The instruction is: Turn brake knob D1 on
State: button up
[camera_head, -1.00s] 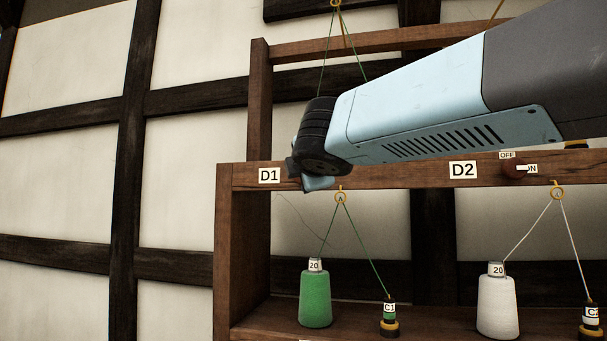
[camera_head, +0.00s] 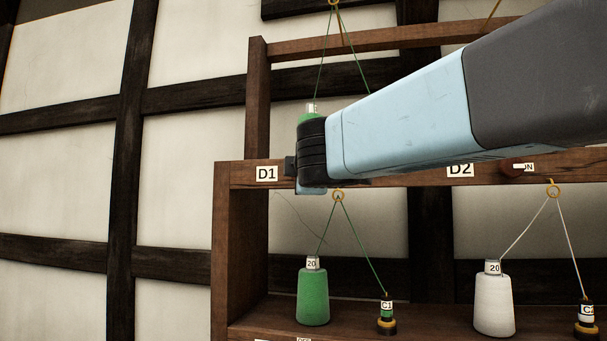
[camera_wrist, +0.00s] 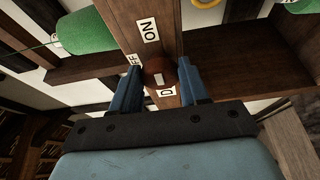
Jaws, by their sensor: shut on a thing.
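Brake knob D1 (camera_wrist: 152,70) is a round reddish-brown knob with a white mark, on the wooden rail of the rack. My gripper (camera_wrist: 160,68) has its two blue fingers on either side of the knob, shut on it. The D1 label (camera_head: 267,174) shows in the head view, just left of my gripper (camera_head: 305,178), which hides the knob there.
The D2 label (camera_head: 460,170) and D2's knob (camera_head: 511,168) are on the rail to the right, partly behind my arm. Below hang threads, with a green spool (camera_head: 313,297), a white spool (camera_head: 493,305) and small bobbins on the shelf.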

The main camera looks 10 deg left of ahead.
jog(key=shift+w+f, duration=0.1)
jog(key=shift+f, duration=0.2)
jog(key=o, duration=0.8)
jog(key=shift+o, duration=1.2)
jog(key=shift+r, duration=0.15)
jog(key=shift+s, duration=0.2)
jog(key=v, duration=1.3)
jog(key=shift+s+d, duration=0.2)
